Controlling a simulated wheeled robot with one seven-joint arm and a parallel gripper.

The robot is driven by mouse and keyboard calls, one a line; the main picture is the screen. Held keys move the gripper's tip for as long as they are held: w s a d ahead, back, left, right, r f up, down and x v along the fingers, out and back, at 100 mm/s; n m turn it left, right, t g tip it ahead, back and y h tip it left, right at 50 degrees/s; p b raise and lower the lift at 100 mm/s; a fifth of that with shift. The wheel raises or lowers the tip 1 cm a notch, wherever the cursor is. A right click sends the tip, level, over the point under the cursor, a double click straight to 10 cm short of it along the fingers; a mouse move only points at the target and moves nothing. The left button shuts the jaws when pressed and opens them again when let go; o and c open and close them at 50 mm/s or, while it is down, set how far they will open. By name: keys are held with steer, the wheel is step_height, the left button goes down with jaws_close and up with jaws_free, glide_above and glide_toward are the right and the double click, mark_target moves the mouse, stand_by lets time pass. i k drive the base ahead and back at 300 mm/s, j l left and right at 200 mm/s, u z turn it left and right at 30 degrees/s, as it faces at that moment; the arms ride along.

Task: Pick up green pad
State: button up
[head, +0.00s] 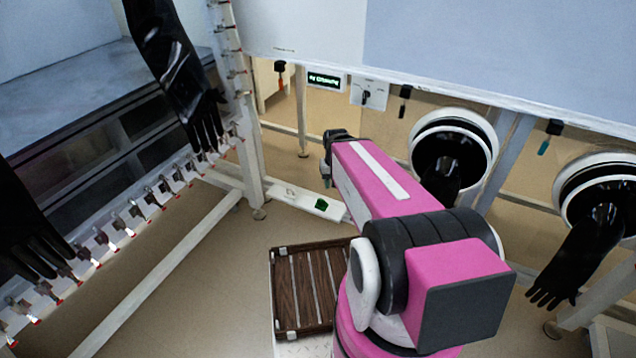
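A small dark green pad (320,204) lies on a low white ledge (292,195) near the middle of the head view. My pink and white arm reaches away from me, and its dark far end shows just above the pad in the picture. My gripper (327,180) is small and partly hidden at that far end, seeming to point down. I see a gap in the picture between it and the pad. Whether its fingers are open or shut cannot be made out.
A brown slatted crate (308,290) stands in front of the ledge, partly behind my arm. Black gloves hang from round ports (452,150) at right and from the glovebox at left. A clamp-lined rail (130,215) runs along the left. Tan floor (215,270) is clear between.

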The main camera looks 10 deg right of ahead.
mark_target(321, 204)
steer(key=k+z, duration=0.3)
steer(key=k+l+z, duration=0.1)
steer(key=k+z, duration=0.2)
steer(key=i+j+z, duration=0.15)
steer(key=j+z, duration=0.15)
steer(key=j, duration=0.4)
steer(key=j+z, duration=0.3)
steer(key=j, duration=1)
steer(key=i+j, duration=0.1)
steer(key=j, duration=0.45)
